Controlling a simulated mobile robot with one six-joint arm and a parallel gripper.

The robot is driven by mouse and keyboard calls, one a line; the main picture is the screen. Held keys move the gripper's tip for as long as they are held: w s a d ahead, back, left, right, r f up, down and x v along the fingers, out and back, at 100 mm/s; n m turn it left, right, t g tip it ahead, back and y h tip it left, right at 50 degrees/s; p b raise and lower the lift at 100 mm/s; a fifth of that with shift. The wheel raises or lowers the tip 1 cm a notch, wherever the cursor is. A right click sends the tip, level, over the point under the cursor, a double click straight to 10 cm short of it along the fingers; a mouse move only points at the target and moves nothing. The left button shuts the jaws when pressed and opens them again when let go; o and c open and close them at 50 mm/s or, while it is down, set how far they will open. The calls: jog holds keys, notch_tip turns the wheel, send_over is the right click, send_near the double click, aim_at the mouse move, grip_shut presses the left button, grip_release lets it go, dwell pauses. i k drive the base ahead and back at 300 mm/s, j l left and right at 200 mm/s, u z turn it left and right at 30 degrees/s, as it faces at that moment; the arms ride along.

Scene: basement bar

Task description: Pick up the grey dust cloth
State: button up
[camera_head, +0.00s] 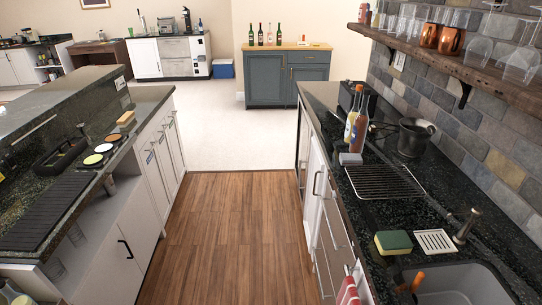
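A small light-grey folded item (350,159) lies near the left edge of the dark right-hand counter, just in front of two bottles. It looks like the grey dust cloth, but it is too small to be sure. One bottle is orange-red (359,132) and the other is pale yellow (351,118). My gripper is not in view.
The right counter (345,206) also holds a wire rack (384,182), a dark pot (414,137), a green-yellow sponge (393,242) and a sink (455,284). The left counter (40,205) stands opposite. The wood floor (240,235) between them is clear. A blue cabinet (287,80) stands behind.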

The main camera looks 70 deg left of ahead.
aim_at(344, 158)
jog(key=u, duration=1.75)
jog(key=i+j+z, duration=0.45)
jog(key=i+j, duration=0.25)
jog(key=i, duration=0.15)
jog(key=i+j+z, duration=0.15)
jog(key=i+j, duration=0.15)
jog(key=i+j+z, duration=0.15)
jog(key=i+j, duration=0.15)
jog(key=i+j+z, duration=0.15)
jog(key=j, duration=0.35)
jog(key=i+j+z, duration=0.15)
jog(key=i+j, duration=0.25)
jog(key=i+j+z, duration=0.15)
jog(key=j, duration=0.4)
jog(key=i+j+z, duration=0.15)
jog(key=j, duration=0.3)
jog(key=i, duration=0.1)
